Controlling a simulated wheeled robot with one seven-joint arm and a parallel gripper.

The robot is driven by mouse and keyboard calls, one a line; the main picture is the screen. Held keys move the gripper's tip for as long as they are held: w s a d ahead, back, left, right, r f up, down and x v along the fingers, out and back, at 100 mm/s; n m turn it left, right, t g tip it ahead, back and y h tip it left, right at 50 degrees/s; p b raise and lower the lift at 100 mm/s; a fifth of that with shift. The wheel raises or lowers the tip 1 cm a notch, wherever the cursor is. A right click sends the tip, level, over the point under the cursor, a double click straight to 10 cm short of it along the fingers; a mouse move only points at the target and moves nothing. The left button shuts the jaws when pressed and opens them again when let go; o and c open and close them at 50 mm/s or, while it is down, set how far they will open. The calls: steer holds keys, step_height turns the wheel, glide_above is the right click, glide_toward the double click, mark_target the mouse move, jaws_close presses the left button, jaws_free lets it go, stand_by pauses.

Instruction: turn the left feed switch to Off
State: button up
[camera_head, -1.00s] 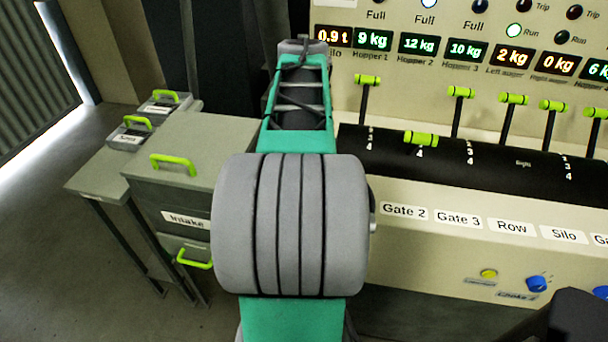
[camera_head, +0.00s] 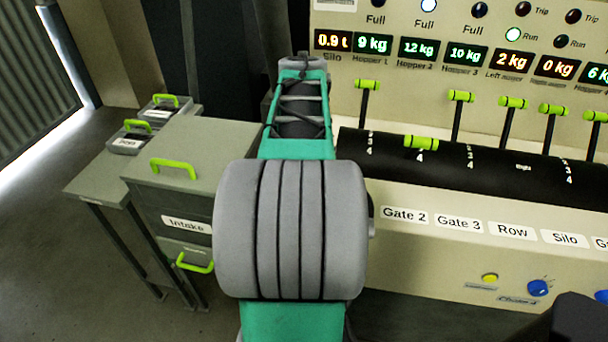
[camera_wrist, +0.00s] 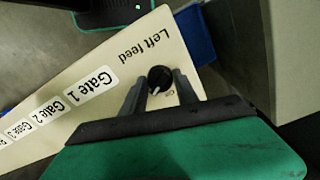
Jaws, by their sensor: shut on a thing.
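The left feed switch (camera_wrist: 159,77) is a small round black knob on the cream panel, under the printed words "Left feed", in the wrist view. A white mark shows on its edge, close to a small printed word that is too small to read surely. My gripper (camera_wrist: 160,84) has one dark finger on each side of the knob and is shut on it. In the head view my own arm hides the switch and the gripper.
The cream console (camera_head: 430,236) carries several black levers with green handles, such as this one (camera_head: 421,142). Yellow (camera_head: 489,277) and blue (camera_head: 538,287) controls sit on its lower front. A grey cabinet (camera_head: 190,150) with green handles stands left of my arm.

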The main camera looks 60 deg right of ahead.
jaws_close()
steer(key=shift+n, duration=0.4)
steer(key=n+p, duration=0.2)
steer(key=n, duration=0.2)
steer(key=shift+r+n, duration=0.1)
steer(key=shift+n, duration=0.2)
steer(key=n+p, duration=0.1)
steer(key=n, duration=0.5)
steer(key=shift+n, duration=0.3)
steer(key=o, duration=1)
jaws_free()
